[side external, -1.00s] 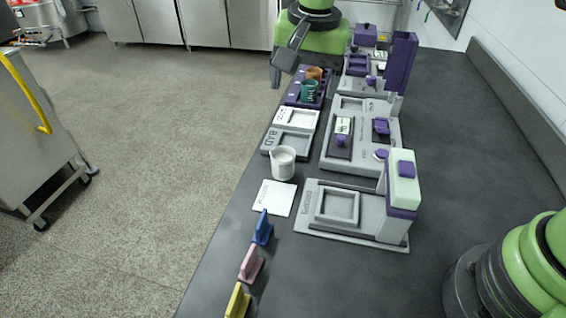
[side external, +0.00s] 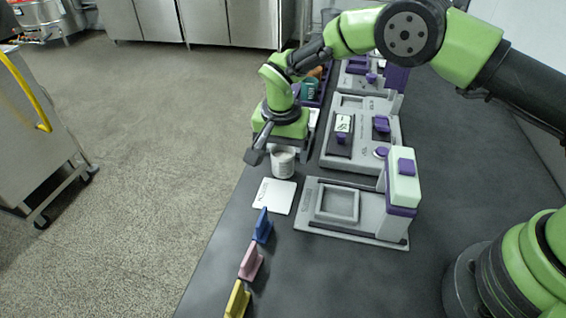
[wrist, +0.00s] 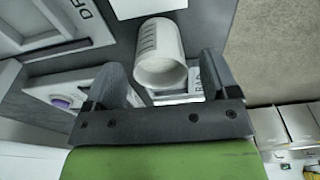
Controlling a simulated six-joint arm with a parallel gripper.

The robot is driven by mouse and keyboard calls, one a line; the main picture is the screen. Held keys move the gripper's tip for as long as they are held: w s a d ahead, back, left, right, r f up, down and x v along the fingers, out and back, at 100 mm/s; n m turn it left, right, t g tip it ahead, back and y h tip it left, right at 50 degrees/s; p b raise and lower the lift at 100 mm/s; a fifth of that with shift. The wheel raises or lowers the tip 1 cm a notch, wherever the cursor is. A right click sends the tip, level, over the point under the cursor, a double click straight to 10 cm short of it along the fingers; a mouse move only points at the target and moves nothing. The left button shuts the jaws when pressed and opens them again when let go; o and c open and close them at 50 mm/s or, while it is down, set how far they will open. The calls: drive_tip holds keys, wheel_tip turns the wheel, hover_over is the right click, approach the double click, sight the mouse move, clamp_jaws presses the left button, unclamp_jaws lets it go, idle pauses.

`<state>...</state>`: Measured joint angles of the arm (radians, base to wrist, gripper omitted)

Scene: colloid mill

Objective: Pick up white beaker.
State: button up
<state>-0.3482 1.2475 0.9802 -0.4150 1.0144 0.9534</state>
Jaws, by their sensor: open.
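The white beaker (side external: 284,163) stands upright on the counter beside the white square card, its upper part partly covered by my gripper. In the wrist view the beaker (wrist: 160,58) shows pale, with dark marks on its side, in the space between my two fingers. My gripper (wrist: 162,72) is open, one dark finger on each side of the beaker, with no clear contact visible. In the side view one finger (side external: 259,146) hangs left of the beaker's rim; the other is hidden.
The white card (side external: 274,196) lies in front of the beaker. A grey machine with a square recess (side external: 337,203) stands to the right. Blue (side external: 263,227), pink (side external: 251,262) and yellow (side external: 238,300) holders line the counter's left edge. Purple-and-grey equipment stands behind.

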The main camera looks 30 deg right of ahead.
drive_tip(key=shift+f, duration=0.75)
drive_tip(key=c, duration=1)
